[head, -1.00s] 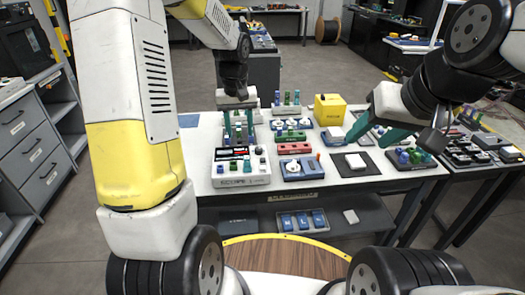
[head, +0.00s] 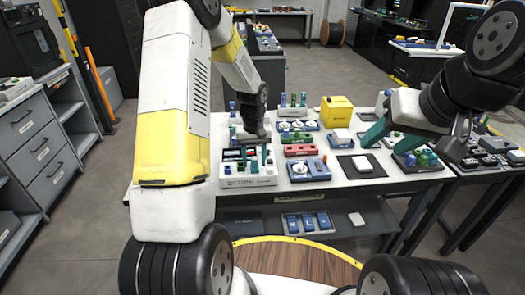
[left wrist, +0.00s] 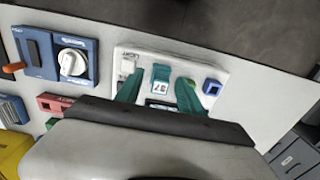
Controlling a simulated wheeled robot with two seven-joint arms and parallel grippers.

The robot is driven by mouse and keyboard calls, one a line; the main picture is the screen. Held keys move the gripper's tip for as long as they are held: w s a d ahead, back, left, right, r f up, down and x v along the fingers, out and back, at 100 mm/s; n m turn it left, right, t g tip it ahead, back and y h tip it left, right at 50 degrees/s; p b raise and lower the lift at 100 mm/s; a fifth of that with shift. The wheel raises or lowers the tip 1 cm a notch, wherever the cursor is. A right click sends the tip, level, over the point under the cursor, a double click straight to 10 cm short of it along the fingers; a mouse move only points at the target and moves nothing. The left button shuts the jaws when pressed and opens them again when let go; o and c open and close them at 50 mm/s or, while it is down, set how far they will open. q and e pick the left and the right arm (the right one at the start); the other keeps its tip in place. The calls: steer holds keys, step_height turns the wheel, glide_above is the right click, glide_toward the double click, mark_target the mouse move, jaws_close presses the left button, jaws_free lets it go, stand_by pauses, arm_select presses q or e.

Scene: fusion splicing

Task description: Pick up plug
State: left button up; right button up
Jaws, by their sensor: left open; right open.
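No single piece can be told for sure as the plug. My left gripper (head: 254,157) is open above the white device (head: 247,182) at the table's left. In the left wrist view, its teal fingers (left wrist: 160,92) reach over the white device (left wrist: 228,80). My right gripper (head: 412,140) is open over the table's right side, holding nothing visible.
A blue unit with a white knob (head: 308,169), red units (head: 299,150), a yellow box (head: 336,111) and a dark mat with a white block (head: 361,165) crowd the table. A lower shelf holds a tray of blue parts (head: 307,222).

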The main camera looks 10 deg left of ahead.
mark_target(254, 158)
arm_select(q)
jaws_close()
steer(key=shift+r, duration=0.1)
steer(key=shift+r, duration=0.65)
step_height(254, 158, up, 2)
steer(key=shift+w+r, duration=0.1)
steer(key=shift+r, duration=0.1)
steer(key=s+d, duration=0.3)
steer(key=s, duration=0.4)
steer(key=s+d+r, duration=0.1)
steer(key=s+d, duration=0.2)
steer(key=s, duration=0.5)
